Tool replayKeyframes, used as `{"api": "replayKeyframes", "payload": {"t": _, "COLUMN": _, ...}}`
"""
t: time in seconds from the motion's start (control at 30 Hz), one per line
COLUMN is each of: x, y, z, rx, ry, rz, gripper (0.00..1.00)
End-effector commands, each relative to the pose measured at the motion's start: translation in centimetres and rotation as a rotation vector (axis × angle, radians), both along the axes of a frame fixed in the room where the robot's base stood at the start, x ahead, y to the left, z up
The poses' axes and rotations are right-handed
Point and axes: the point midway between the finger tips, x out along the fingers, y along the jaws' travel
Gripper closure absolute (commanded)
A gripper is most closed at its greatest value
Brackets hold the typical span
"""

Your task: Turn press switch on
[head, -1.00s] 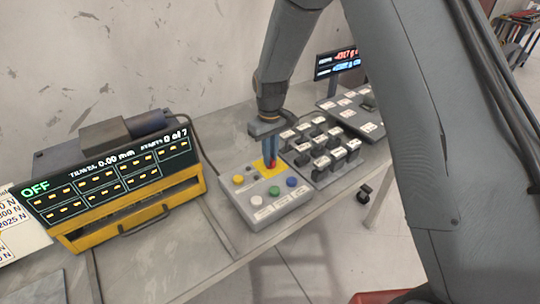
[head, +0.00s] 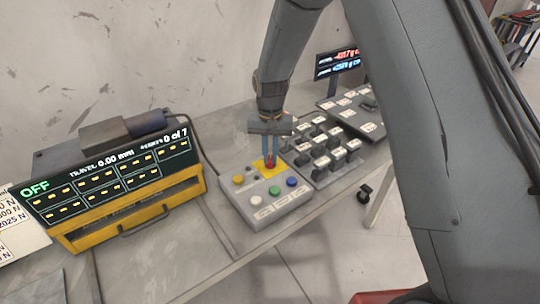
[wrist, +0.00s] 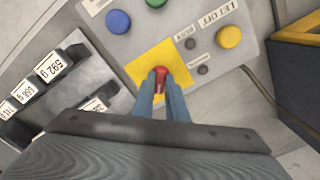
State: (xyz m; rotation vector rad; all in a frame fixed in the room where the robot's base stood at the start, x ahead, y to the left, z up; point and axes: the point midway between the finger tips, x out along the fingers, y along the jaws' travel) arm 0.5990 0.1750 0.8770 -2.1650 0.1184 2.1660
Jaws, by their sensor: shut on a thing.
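The control box (head: 232,197) is grey with coloured buttons and sits on the bench. A yellow square plate (head: 258,166) lies on its far right part, with a red switch (head: 270,166) on it. In the wrist view the red switch (wrist: 161,76) stands on the yellow plate (wrist: 143,68). My gripper (head: 270,157) points down at the plate, its two blue-grey fingers closed on the red switch from both sides; in the wrist view the fingers (wrist: 161,88) flank it. The display (head: 110,177) reads OFF and travel 0.00 mm.
Blue (head: 291,182), green (head: 303,180), white (head: 256,201) and yellow (head: 238,179) buttons are close around. Labelled weights (head: 322,162) stand in a rack right of the box. The yellow-framed display unit stands left. Bare bench lies in front of it.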

Motion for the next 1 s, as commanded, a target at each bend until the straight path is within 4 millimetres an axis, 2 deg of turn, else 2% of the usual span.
{"api": "replayKeyframes", "payload": {"t": 0.6, "x": 0.04, "y": 0.04, "z": 0.08, "rx": 0.001, "ry": -0.001, "rz": -0.571, "gripper": 1.00}}
{"api": "replayKeyframes", "payload": {"t": 1.0, "x": 0.06, "y": 0.04, "z": 0.09, "rx": 0.001, "ry": -0.001, "rz": -0.815, "gripper": 1.00}}
